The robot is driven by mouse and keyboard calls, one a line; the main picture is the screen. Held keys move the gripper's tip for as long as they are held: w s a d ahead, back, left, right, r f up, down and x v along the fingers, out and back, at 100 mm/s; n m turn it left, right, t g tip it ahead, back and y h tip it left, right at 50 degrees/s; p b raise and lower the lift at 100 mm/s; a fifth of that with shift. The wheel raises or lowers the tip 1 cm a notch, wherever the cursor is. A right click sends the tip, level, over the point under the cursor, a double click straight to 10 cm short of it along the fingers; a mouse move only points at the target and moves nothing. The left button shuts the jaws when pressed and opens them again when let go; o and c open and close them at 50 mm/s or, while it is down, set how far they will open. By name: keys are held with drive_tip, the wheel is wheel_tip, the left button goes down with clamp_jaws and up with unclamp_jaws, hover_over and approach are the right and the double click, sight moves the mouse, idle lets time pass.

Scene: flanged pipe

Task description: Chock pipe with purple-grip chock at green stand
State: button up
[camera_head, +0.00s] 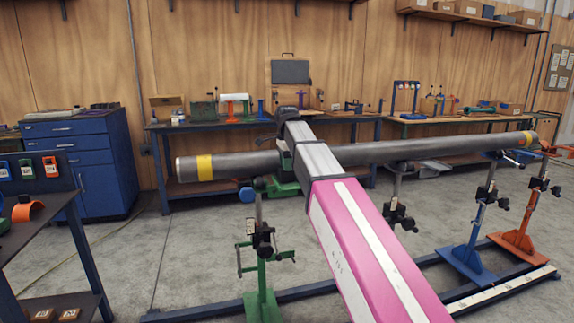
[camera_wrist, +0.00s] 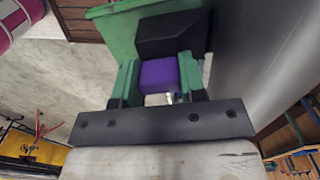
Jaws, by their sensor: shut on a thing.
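The grey pipe (camera_head: 235,165) with yellow bands lies across several stands; its smooth side also shows in the wrist view (camera_wrist: 260,60). The green stand (camera_head: 262,255) is under its left part, with a green head (camera_head: 284,188) and a blue knob (camera_head: 247,195). In the wrist view my gripper (camera_wrist: 158,78) is shut on the purple grip of the chock (camera_wrist: 158,74). The chock's black wedge (camera_wrist: 175,34) lies beyond the grip, over a green surface (camera_wrist: 112,25), close beside the pipe. Whether the wedge touches the pipe is unclear.
A blue stand (camera_head: 468,255) and an orange stand (camera_head: 520,235) are at the right on a floor rail. A dark side table (camera_head: 40,200) is at the left. Workbenches (camera_head: 215,122) stand behind the pipe.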

drive_tip(key=shift+w+a, duration=0.15)
drive_tip(key=shift+w, duration=0.35)
drive_tip(key=o, duration=1.2)
drive_tip(key=shift+s+r, duration=0.15)
drive_tip(key=shift+r, duration=1)
drive_tip(key=shift+s+r, duration=0.2)
drive_tip(key=shift+r, duration=1)
drive_tip(key=shift+s+r, duration=0.15)
drive_tip(key=shift+r, duration=1)
